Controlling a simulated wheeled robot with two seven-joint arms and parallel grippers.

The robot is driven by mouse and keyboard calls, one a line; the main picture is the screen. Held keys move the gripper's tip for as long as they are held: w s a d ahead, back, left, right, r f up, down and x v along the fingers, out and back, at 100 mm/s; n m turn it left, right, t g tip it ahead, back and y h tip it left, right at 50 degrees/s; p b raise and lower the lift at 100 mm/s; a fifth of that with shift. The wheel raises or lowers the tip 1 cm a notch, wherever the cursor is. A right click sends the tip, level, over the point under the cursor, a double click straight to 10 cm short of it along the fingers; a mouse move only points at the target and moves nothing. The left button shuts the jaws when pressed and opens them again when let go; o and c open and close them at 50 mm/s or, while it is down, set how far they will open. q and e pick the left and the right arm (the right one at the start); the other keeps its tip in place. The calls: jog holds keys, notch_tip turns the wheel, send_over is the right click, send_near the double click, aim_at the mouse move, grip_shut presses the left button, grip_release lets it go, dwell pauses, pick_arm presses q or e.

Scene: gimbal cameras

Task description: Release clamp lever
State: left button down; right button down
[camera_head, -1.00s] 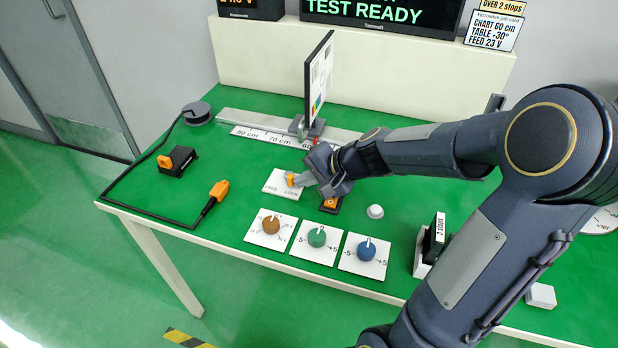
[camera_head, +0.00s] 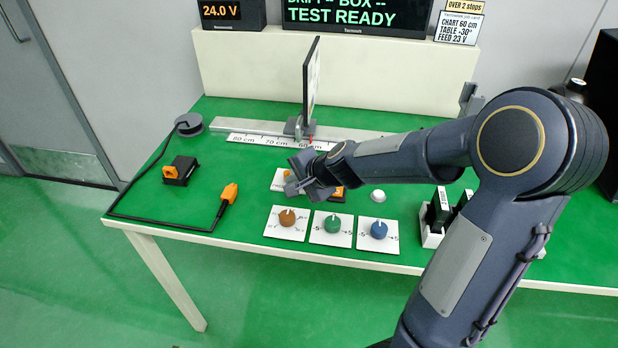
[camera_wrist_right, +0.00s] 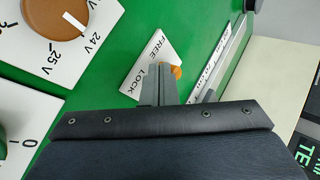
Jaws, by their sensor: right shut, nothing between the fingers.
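The clamp lever's white plate (camera_head: 278,182), marked FREE and LOCK, lies on the green bench in front of the rail. Its orange knob (camera_head: 287,173) shows just behind my right gripper (camera_head: 291,189). In the right wrist view the plate (camera_wrist_right: 139,75) shows both words, and the orange knob (camera_wrist_right: 177,71) sits beyond the fingers, partly covered. My right gripper (camera_wrist_right: 158,86) is shut and empty, its fingers over the LOCK side of the plate. I cannot tell whether they touch the lever, nor which word it points to. My left gripper is not in view.
The chart panel (camera_head: 311,80) stands on its carriage on the rail (camera_head: 250,127). Brown (camera_head: 287,217), green (camera_head: 332,224) and blue (camera_head: 378,230) dials lie in front. An orange plug (camera_head: 229,193) with cable lies left. A white button (camera_head: 378,196) and lens holder (camera_head: 431,238) are right.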

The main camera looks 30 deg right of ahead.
jog(key=shift+w+a, duration=0.2)
jog(key=shift+a, duration=0.1)
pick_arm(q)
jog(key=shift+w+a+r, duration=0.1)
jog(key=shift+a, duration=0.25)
pick_arm(e)
jog(key=shift+d, duration=0.1)
jog(key=shift+w+d, duration=0.1)
jog(key=shift+d, duration=0.05)
jog(key=shift+w+d, duration=0.1)
jog(key=shift+d, duration=0.3)
jog(key=shift+w+d, duration=0.15)
jog(key=shift+d, duration=0.1)
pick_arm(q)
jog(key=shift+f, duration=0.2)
pick_arm(e)
jog(key=shift+f, duration=0.1)
